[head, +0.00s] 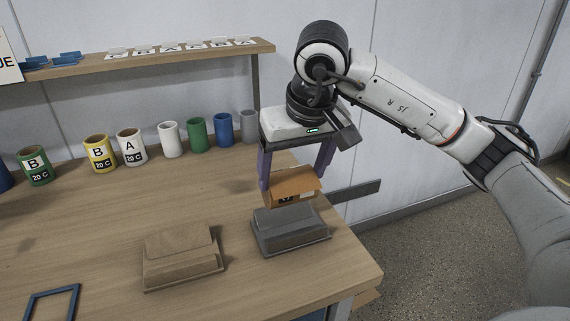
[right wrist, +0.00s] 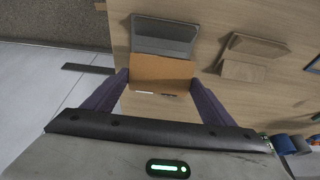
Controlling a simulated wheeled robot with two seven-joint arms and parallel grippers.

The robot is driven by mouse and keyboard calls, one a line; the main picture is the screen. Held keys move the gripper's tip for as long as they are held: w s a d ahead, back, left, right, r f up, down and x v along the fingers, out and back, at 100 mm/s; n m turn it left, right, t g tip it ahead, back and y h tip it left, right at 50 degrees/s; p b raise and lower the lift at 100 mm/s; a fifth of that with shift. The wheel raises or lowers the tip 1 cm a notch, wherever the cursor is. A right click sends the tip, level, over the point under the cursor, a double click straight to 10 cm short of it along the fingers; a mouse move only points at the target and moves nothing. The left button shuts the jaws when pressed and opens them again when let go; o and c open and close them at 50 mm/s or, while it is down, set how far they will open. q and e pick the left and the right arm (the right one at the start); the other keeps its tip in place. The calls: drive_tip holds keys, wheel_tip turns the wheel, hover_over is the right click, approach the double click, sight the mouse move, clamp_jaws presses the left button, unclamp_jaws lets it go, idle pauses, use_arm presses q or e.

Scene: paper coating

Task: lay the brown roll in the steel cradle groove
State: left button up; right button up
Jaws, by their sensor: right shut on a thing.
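The brown roll (head: 291,187) looks like a boxy tan-brown piece with dark print on its near side. My right gripper (head: 294,180) points down with its purple fingers on either side of the roll, shut on it. The roll hangs just above and behind the steel cradle (head: 290,231), a dark grey block on a flat base. In the right wrist view the roll (right wrist: 160,73) spans between the fingers, and the grey cradle (right wrist: 163,38) lies just beyond it. The cradle's groove is not clear to see. My left gripper is not in view.
A wooden cradle (head: 181,254) stands left of the steel one. A blue frame (head: 53,290) lies at the front left. Several coloured cans, including a green one (head: 197,135), line the table's back under a shelf (head: 180,52). The table's right edge is close to the steel cradle.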

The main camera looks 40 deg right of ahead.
sight(296, 195)
drive_tip(key=shift+s, duration=0.25)
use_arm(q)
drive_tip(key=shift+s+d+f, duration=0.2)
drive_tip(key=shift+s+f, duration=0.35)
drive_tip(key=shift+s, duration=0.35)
use_arm(e)
drive_tip(key=shift+s, duration=0.1)
wheel_tip(296, 195, down, 2)
drive_tip(key=shift+b, duration=0.85)
wheel_tip(296, 195, down, 2)
drive_tip(key=shift+f+b, duration=0.25)
drive_tip(key=shift+b, duration=0.8)
wheel_tip(296, 195, down, 2)
drive_tip(key=shift+f+b, duration=0.1)
drive_tip(key=shift+b, duration=0.75)
drive_tip(key=shift+f, duration=0.15)
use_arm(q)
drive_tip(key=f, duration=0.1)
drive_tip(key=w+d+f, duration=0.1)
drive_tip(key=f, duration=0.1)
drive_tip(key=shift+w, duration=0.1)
use_arm(e)
drive_tip(key=o, duration=1.7)
